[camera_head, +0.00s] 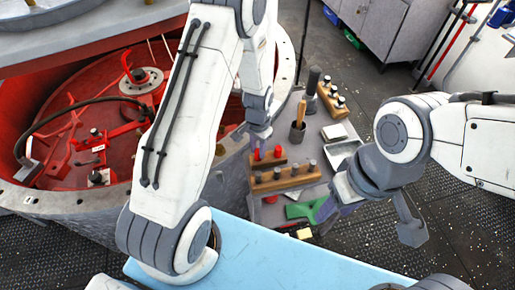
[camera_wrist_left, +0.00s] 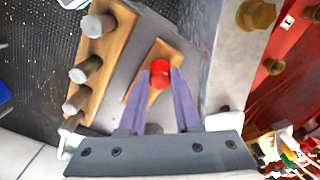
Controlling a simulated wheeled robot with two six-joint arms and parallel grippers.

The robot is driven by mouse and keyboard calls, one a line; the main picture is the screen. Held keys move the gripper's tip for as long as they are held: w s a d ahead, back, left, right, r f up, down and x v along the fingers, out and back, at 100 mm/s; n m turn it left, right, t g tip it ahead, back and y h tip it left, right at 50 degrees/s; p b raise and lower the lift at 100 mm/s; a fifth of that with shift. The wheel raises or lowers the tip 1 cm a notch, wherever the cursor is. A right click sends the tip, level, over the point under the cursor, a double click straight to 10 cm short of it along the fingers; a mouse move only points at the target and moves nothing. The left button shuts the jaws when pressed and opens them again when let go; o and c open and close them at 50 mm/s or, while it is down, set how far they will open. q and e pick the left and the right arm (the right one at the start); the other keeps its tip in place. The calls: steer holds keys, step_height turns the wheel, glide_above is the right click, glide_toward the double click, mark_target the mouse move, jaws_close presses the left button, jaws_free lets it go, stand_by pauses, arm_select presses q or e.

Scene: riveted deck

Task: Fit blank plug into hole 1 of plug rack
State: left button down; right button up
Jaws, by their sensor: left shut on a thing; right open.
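My left gripper (camera_head: 259,140) points down over a small wooden block (camera_head: 269,161). In the left wrist view its fingers (camera_wrist_left: 160,82) are shut on a red-topped plug (camera_wrist_left: 160,68), above the small block (camera_wrist_left: 167,50). In the head view one red piece (camera_head: 257,153) shows just under the gripper and another (camera_head: 277,152) on the block's right part. I cannot tell whether the held plug touches the block; its lower end is hidden. A longer wooden rack (camera_head: 285,181) holds several grey-topped plugs. My right gripper (camera_head: 368,212) is open and empty, right of the workbench.
A pale tray (camera_head: 343,155) and a green piece (camera_head: 307,209) lie nearby. The open red-lined drum (camera_head: 60,165) lies at left, a light-blue surface (camera_head: 265,255) in front.

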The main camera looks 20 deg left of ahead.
arm_select(q)
steer(key=shift+f, duration=0.15)
steer(key=c, duration=0.5)
jaws_free()
step_height(320, 180, up, 10)
steer(key=shift+r+b, duration=0.25)
steer(key=shift+b, duration=0.7)
